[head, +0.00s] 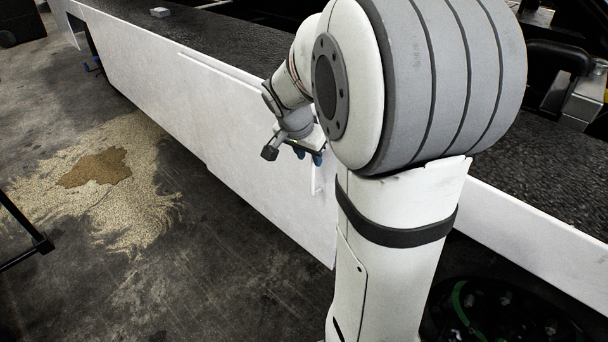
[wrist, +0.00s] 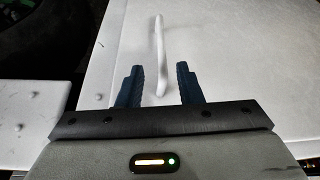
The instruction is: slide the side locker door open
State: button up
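The side locker door (head: 240,160) is a long white panel on the side of the white belt loader body. Near its right end it has a slim white upright bar handle (head: 318,178). In the wrist view the handle (wrist: 160,60) runs up the white door (wrist: 230,50), its near end between the two dark blue fingertips. My gripper (wrist: 160,85) is open, with a clear gap on both sides of the handle. In the head view my gripper (head: 308,155) is at the door beside the handle, partly hidden by my arm. Whether a finger touches the door cannot be told.
A dark opening shows left of the door edge in the wrist view, above a white bolted plate (wrist: 30,115). A sandy patch with a brown spill (head: 95,168) lies on the floor. A black bar (head: 25,230) stands at the left edge.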

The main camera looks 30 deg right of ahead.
aim_at(314, 169)
jog(key=b+x, duration=0.2)
jog(key=x, duration=0.5)
jog(key=shift+f, duration=0.1)
grip_shut()
dwell(0.4)
